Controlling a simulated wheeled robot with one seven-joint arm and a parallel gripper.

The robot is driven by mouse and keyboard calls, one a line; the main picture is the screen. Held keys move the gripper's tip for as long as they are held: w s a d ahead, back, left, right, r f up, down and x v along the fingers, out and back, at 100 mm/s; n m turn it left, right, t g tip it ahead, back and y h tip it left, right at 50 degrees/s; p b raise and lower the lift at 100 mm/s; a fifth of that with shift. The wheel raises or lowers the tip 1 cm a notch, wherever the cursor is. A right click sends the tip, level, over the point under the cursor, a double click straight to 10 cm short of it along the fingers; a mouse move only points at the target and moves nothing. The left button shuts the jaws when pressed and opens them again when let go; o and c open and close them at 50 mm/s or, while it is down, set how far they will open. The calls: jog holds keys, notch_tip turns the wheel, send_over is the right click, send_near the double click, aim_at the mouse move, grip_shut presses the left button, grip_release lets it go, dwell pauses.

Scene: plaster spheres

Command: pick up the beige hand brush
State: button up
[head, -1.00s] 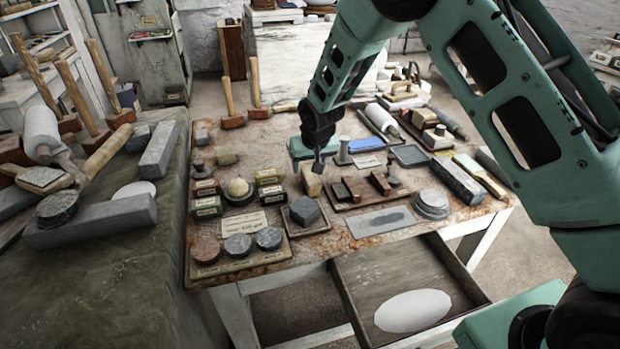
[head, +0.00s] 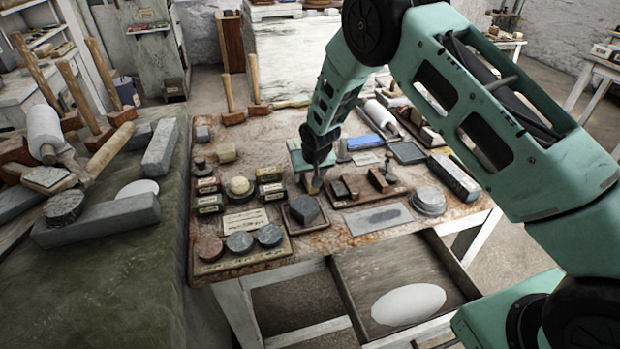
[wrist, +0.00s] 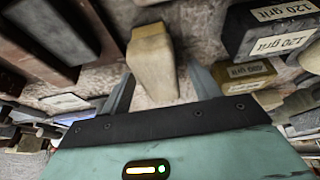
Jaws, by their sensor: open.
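The beige hand brush (wrist: 152,62) is a small, blocky beige piece in the wrist view, pointing up from between the two fingers. My gripper (wrist: 160,88) is open, with one finger on each side of the brush's lower end in the picture. Gaps show beside the brush, and I cannot tell how far down the fingers reach. In the head view my gripper (head: 316,182) is low over the middle of the worktable (head: 325,242), and it hides most of the brush there.
Dark blocks labelled "120 grit" (wrist: 268,30) stand close by on the right in the wrist view. In the head view a dark faceted stone (head: 304,209) sits in a tray just in front of my gripper. An open drawer (head: 350,290) juts out below the table's front.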

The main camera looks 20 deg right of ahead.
jog(key=shift+f+b, duration=0.3)
jog(key=shift+b, duration=0.05)
dwell(0.3)
jog(key=c, duration=1.2)
jog(key=shift+r, duration=0.1)
jog(key=shift+r+p, duration=0.4)
jog(key=shift+p, duration=0.15)
jog(key=shift+w+r+b, duration=0.1)
jog(key=shift+r+b, duration=0.25)
jog(key=shift+b, duration=0.1)
notch_tip(320, 180, up, 9)
jog(key=shift+f+b, duration=0.1)
jog(key=shift+b, duration=1.1)
jog(key=shift+o, duration=1.2)
